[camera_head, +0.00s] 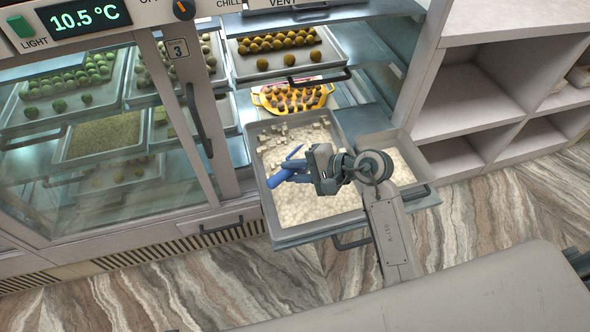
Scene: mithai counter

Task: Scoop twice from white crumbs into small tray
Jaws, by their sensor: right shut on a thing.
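A large metal tray (265,205) sits pulled out of the open counter, filled with white crumbs (312,207), with small white cubes toward its back. A smaller tray (424,189) adjoins it on the right, partly hidden behind my right arm; whitish pieces (402,172) show in it. My right gripper (312,173) is over the large tray, shut on a blue scoop (281,178). The scoop points left, over the crumbs. Its bowl is partly hidden, and I cannot tell whether it touches the crumbs or holds any.
A yellow platter of round sweets (293,97) and a tray of orange balls (277,63) sit behind the crumbs. A glass door (95,130) covers more sweet trays at left. Open shelves (465,100) stand at right. A grey surface (480,300) lies in front.

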